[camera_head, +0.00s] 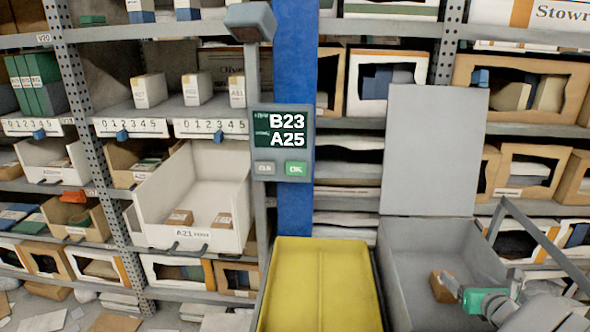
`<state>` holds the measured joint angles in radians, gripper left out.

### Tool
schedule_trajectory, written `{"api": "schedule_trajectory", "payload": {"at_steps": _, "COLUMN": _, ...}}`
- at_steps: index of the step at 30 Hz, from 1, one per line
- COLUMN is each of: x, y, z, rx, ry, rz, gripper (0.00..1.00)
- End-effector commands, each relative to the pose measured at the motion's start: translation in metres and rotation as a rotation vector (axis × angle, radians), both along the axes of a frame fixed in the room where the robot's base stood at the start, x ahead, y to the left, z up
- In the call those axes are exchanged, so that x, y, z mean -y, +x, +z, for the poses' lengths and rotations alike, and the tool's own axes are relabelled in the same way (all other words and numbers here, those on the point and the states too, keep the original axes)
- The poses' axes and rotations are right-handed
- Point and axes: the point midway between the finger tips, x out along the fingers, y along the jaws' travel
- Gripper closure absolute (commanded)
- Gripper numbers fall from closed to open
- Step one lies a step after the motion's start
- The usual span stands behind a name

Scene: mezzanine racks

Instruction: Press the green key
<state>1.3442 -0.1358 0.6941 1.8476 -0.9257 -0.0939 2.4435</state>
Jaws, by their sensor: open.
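The green key (296,169), marked OK, is at the lower right of a dark terminal (281,112) mounted by a blue post. A grey key (264,168) sits just left of it. The terminal screen reads B23 over A25. My gripper (449,286) is at the lower right, over the grey bin (400,262), well to the right of and below the keys. It is open. A small brown box (440,290) is at its tips; whether they touch is unclear.
A yellow tray (318,285) stands below the terminal, left of the grey bin with its raised lid (430,150). A white bin (190,236) labelled A21 holds small boxes at left. A scanner-like head (250,20) overhangs the terminal. Racks fill the background.

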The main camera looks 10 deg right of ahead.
Motion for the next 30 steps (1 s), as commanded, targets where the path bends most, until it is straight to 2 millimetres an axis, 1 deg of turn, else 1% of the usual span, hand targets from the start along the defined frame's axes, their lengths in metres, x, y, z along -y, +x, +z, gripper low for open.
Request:
{"api": "schedule_trajectory", "payload": {"at_steps": 1, "x": 0.0000, "y": 0.0000, "z": 0.0000, "rx": 0.000, "ry": 0.000, "rz": 0.000, "gripper": 0.27}}
{"api": "schedule_trajectory", "payload": {"at_steps": 2, "x": 0.0000, "y": 0.0000, "z": 0.0000, "rx": 0.000, "ry": 0.000, "rz": 0.000, "gripper": 0.30}}
{"api": "schedule_trajectory", "payload": {"at_steps": 27, "x": 0.0000, "y": 0.0000, "z": 0.0000, "rx": 0.000, "ry": 0.000, "rz": 0.000, "gripper": 0.98}}
{"api": "schedule_trajectory", "payload": {"at_steps": 28, "x": 0.0000, "y": 0.0000, "z": 0.0000, "rx": 0.000, "ry": 0.000, "rz": 0.000, "gripper": 1.00}}
{"api": "schedule_trajectory", "payload": {"at_steps": 30, "x": 0.0000, "y": 0.0000, "z": 0.0000, "rx": 0.000, "ry": 0.000, "rz": 0.000, "gripper": 1.00}}
